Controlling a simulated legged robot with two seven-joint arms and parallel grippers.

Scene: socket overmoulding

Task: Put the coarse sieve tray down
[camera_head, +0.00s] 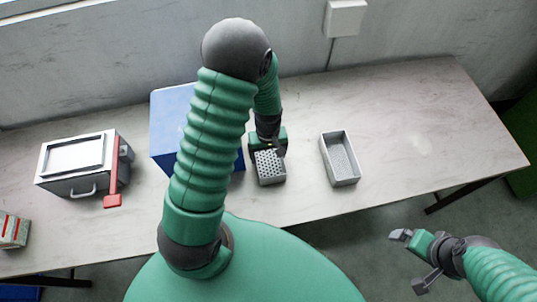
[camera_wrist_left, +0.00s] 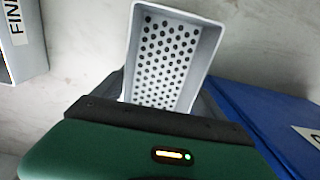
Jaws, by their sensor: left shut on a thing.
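The coarse sieve tray (camera_head: 269,168) is a small grey tray with a perforated floor of large round holes. My left gripper (camera_head: 267,146) is shut on its far end in the head view. In the left wrist view the tray (camera_wrist_left: 168,60) extends away from my gripper, its holes plain to see. The fingertips are mostly hidden there behind the gripper body. I cannot tell whether the tray touches the table (camera_head: 420,120) or is just above it. My right gripper (camera_head: 408,262) is open and empty, in front of the table at the right.
A second grey tray (camera_head: 341,160) stands right of the held one; its label in the wrist view (camera_wrist_left: 16,22) begins "FIN". A blue box (camera_head: 170,125) is close on the left, partly hidden by my arm. A grey machine with red handle (camera_head: 85,163) stands further left. The table's right is clear.

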